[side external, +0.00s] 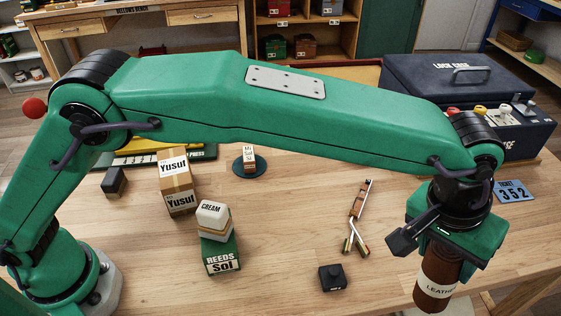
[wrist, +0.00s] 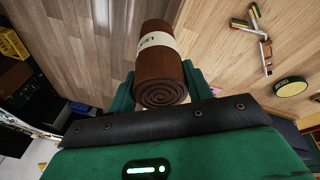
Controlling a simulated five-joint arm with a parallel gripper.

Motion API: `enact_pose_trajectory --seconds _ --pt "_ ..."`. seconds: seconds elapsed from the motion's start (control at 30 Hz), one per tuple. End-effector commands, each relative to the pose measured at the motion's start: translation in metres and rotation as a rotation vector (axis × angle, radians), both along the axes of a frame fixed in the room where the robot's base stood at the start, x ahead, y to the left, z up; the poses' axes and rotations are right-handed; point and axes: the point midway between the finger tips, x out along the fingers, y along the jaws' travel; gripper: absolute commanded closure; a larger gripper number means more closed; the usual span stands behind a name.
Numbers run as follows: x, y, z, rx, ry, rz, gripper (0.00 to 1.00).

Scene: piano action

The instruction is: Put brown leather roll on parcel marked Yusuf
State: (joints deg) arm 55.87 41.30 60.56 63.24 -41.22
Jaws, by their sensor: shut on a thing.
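The brown leather roll (side external: 436,284) hangs upright below my gripper (side external: 447,244), at the front right of the bench. Its pale label reads "LEATH…", the rest hidden. My gripper is shut on it. In the wrist view the roll (wrist: 160,82) shows its spiral end between the two green fingers. The parcel marked Yusuf (side external: 178,187) is a brown cardboard box with white labels, standing on the bench at the left, well away from my gripper. Its labelled top looks bare.
A green Reeds box marked Sol (side external: 220,256) carries a Cream box (side external: 213,215) near the parcel. A small box stands on a round blue disc (side external: 249,171). A black block (side external: 332,278) and a jointed wooden piece (side external: 357,217) lie mid-bench.

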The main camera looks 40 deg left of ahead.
Motion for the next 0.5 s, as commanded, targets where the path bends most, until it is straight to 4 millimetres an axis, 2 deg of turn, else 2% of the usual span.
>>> enact_pose_trajectory --seconds 0.17,0.27,0.5 --pt "0.007 0.013 0.009 0.000 -0.003 0.012 0.75" --pt "0.013 0.027 0.017 0.002 -0.005 0.024 0.75" --pt "0.030 0.083 0.044 0.012 -0.009 0.067 0.75"
